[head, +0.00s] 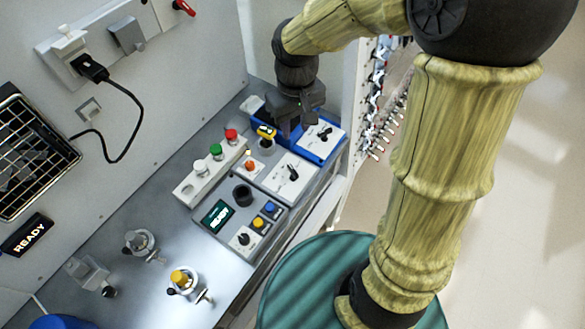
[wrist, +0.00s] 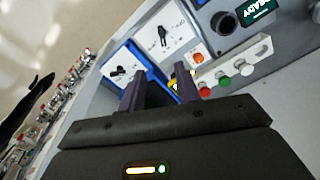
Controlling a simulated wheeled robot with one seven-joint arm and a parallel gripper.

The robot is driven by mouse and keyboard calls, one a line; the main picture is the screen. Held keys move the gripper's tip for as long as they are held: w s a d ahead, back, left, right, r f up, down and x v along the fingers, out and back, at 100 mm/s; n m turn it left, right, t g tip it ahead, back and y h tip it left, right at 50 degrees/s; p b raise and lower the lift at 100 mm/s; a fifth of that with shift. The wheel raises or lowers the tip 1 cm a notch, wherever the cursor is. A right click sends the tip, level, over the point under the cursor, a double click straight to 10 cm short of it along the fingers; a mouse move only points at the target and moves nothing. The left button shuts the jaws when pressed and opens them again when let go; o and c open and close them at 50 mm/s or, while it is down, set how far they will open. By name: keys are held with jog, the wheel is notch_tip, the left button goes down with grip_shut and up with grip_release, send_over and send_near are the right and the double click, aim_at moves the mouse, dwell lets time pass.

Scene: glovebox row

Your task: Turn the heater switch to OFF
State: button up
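Several black rotary switches are in view, and I cannot read which label says heater. One sits on a white panel with a blue body (head: 325,134), beside my gripper. Another black switch (head: 293,172) is on the white middle panel, and it also shows in the wrist view (wrist: 162,36). A third black knob (head: 243,238) is on the grey panel with the green display. My gripper (head: 292,122) is above the blue-bodied unit. In the wrist view my gripper's two fingers (wrist: 159,84) are apart with nothing between them, and the blue-bodied unit's switch (wrist: 118,71) is just left of them.
A yellow-and-black device (head: 266,132) and an orange button (head: 250,165) are close to my gripper. A strip with red, green and white buttons (head: 212,171) runs along the left. Valves (head: 183,281) stand on the bench at the front. Bare floor lies to the right.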

aim_at(293, 170)
jog(key=shift+a+r, duration=0.1)
jog(key=shift+a, duration=0.2)
notch_tip(293, 170, down, 18)
jog(key=shift+r, duration=0.25)
dwell(0.4)
jog(key=shift+c, duration=0.2)
grip_shut()
